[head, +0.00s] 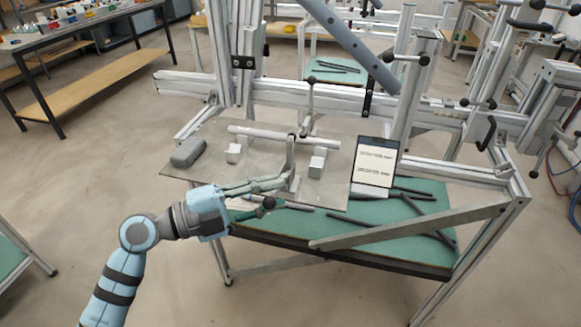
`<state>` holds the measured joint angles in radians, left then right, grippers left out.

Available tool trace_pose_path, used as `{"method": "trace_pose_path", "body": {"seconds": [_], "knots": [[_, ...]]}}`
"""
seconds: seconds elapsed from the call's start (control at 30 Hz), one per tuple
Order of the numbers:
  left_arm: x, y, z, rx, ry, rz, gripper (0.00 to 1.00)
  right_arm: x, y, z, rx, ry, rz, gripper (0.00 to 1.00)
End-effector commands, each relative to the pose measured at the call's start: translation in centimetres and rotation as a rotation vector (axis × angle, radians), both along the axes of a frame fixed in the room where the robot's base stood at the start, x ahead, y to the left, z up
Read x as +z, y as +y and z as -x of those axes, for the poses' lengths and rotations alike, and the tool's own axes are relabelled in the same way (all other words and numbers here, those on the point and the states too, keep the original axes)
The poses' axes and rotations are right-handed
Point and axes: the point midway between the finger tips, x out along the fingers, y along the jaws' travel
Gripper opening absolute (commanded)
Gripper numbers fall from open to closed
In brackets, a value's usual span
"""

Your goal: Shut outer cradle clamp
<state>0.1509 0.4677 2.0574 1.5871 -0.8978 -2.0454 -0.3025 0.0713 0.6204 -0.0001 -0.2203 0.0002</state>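A light metal tube (270,135) lies across the glass-like plate (215,140) on the frame jig. Two pale cradle blocks, one on the left (233,154) and one on the right (318,161), stand in front of it. A metal clamp (291,163) rises at the plate's front edge, its upright part reaching the tube. A dark knob (269,203) shows low beside it, near my fingers. My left gripper (275,193) comes in from the left, its fingers spread near the clamp's base. Whether a finger touches the clamp cannot be told. My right gripper is out of view.
A grey rounded block (187,153) lies on the plate's left. A small display panel (375,163) stands at its right. Dark rods lie on the green shelf (390,232) below. Another clamp with a T handle (311,100) stands behind the tube. A diagonal beam (350,42) crosses above.

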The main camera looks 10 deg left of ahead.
Motion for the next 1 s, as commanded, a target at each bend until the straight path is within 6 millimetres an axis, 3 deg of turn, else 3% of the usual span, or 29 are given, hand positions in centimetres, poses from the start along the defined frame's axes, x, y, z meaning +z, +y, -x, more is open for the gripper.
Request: {"method": "trace_pose_path", "body": {"seconds": [0.1, 0.37, 0.57, 1.0], "knots": [[0.09, -0.37, -0.08, 0.007, 0.002, 0.001, 0.29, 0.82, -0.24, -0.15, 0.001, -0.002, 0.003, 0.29], [-0.20, -0.70, -0.16, 0.004, 0.002, -0.001, 0.29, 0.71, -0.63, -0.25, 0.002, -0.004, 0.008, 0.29], [-0.21, -0.69, -0.15, 0.004, 0.002, -0.001, 0.00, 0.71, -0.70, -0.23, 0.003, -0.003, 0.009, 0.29], [-0.43, -0.56, -0.26, 0.005, 0.013, -0.009, 0.00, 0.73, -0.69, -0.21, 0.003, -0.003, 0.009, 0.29]]}}
